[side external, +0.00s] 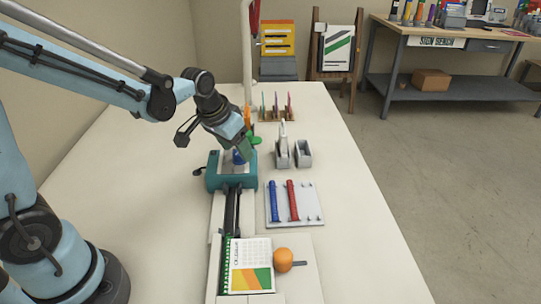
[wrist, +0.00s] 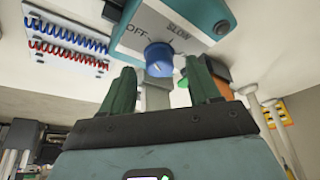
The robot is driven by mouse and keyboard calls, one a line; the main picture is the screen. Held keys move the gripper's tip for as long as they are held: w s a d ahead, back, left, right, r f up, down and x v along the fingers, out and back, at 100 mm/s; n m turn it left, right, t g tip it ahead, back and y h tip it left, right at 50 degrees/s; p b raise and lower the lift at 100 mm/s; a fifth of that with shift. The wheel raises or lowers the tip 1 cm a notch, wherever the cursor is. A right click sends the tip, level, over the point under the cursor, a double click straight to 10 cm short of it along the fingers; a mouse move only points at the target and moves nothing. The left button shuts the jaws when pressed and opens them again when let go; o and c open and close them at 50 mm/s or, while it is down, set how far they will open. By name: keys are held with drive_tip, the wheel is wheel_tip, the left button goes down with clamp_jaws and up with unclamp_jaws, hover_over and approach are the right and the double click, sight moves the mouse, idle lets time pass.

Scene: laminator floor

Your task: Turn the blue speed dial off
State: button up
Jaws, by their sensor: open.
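The blue speed dial (wrist: 158,59) sits on the grey front panel (wrist: 165,17) of a teal machine, with the words OFF and SLOW printed beside it in the wrist view. Which mark the dial points at is not clear. In the side view, the dial (side external: 238,157) shows partly, on the teal machine (side external: 222,182), just beside my gripper (side external: 246,152). In the wrist view, my gripper (wrist: 162,84) is open, its two green fingers on either side of the dial's line with a gap between them. Whether the fingertips reach around the dial is hard to tell.
A white board with a blue and a red binding coil (side external: 292,200) lies right of the machine. Grey holders (side external: 303,154) stand beyond it. A calendar (side external: 250,265) and an orange knob (side external: 283,260) are at the near end. The table's right side is clear.

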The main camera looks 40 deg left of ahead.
drive_tip(key=v, duration=1)
drive_tip(key=shift+s+r, duration=0.25)
drive_tip(key=shift+r, duration=0.1)
drive_tip(key=s+d+f+t, duration=0.2)
drive_tip(key=s+d+f, duration=0.1)
drive_tip(key=s, duration=0.4)
drive_tip(key=shift+f+t, duration=0.4)
drive_tip(key=shift+f, duration=0.2)
